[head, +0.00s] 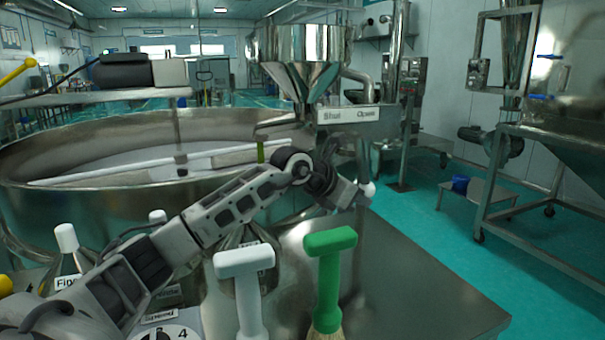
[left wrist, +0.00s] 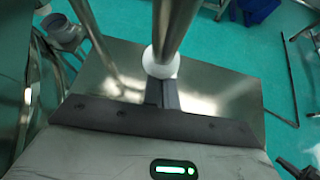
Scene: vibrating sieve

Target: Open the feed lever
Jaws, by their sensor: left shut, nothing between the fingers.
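The feed lever is a metal rod with a white ball knob (head: 367,189), hanging below the hopper near the "Open" end of the "Shut / Open" label plate (head: 348,115). In the left wrist view the lever's rod (left wrist: 172,25) comes down from the top edge to the white ball. My left gripper (head: 349,193) is shut and empty, just left of the ball in the head view. In the left wrist view its closed fingers (left wrist: 161,94) are right at the ball and partly under it; contact looks likely but is not certain. My right gripper is not in view.
The steel hopper (head: 297,65) stands above the wide round sieve pan (head: 90,215). A white-handled brush (head: 247,290) and a green-handled brush (head: 329,280) stand upright in front. A bare steel top (head: 425,295) lies right of them.

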